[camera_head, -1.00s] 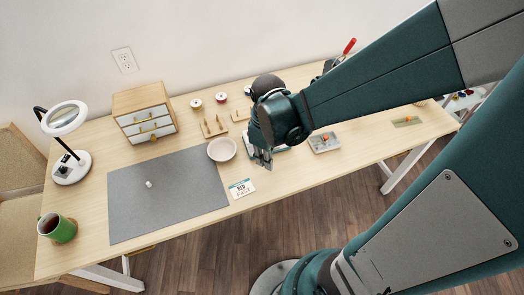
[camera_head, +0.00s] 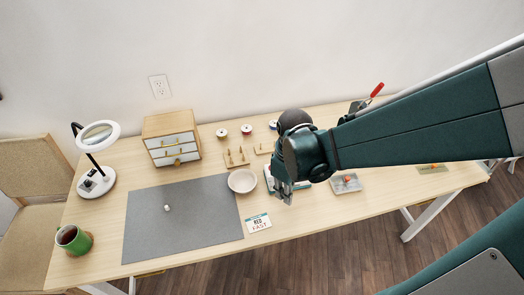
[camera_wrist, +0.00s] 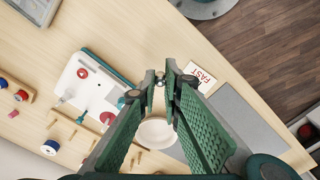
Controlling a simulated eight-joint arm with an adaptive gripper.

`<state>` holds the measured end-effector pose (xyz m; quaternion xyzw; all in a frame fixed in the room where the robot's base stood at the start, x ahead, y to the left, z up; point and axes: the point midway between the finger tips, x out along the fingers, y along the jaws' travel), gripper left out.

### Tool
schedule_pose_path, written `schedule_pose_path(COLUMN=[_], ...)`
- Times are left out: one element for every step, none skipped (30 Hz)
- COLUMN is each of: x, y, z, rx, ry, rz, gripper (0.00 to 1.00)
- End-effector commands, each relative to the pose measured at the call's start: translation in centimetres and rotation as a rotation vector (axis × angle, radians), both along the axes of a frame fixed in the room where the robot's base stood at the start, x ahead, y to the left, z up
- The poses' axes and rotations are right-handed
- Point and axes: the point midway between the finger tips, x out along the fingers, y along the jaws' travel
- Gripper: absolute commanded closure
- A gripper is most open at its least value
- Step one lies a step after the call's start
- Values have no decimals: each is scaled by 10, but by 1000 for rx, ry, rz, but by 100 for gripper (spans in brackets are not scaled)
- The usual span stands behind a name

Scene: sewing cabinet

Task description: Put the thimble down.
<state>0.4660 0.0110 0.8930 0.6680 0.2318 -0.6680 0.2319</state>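My gripper (camera_head: 284,194) hangs over the table, to the right of the round bowl (camera_head: 242,181). In the wrist view its fingertips (camera_wrist: 160,79) are nearly together, with a small silvery piece between them, which looks like the thimble (camera_wrist: 160,81). It is too small to make out well. In the head view the fingers hide it. A small white cylinder (camera_head: 167,208) stands on the grey mat (camera_head: 200,230). The bowl also shows between the fingers in the wrist view (camera_wrist: 155,132).
A printed card (camera_head: 258,222) lies in front of the bowl. A teal and white device (camera_wrist: 85,85) stands beside the gripper. Spools (camera_head: 246,129) and wooden racks (camera_head: 236,156) are behind. A drawer box (camera_head: 171,138), magnifier lamp (camera_head: 98,135) and green mug (camera_head: 74,239) are left. The mat is mostly clear.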

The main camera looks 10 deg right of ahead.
Motion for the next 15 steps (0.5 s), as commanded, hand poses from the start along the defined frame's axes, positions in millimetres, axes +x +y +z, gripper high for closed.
schedule_pose_path(x=[2,3,5,7,9,13,16,20,25,29,33,40,45,50,57], y=[1,1,2,3,5,6,8,10,13,15,17,21,24,27,32], z=[0,1,1,2,2,3,3,4,5,5,6,7,8,8,9], rx=[0,0,0,0,-1,-1,-1,-1,-1,-2,-3,-3,-4,-4,-5], ry=[0,0,0,0,-1,0,0,0,0,0,0,0,0,0,0], rz=[-4,-9,-17,-24,-32,-47,-58,-72,-92,-109,-128,-154,-174,-196,-227], gripper=[95,95,95,95,95,95,95,95,95,95,95,95,95,95,95])
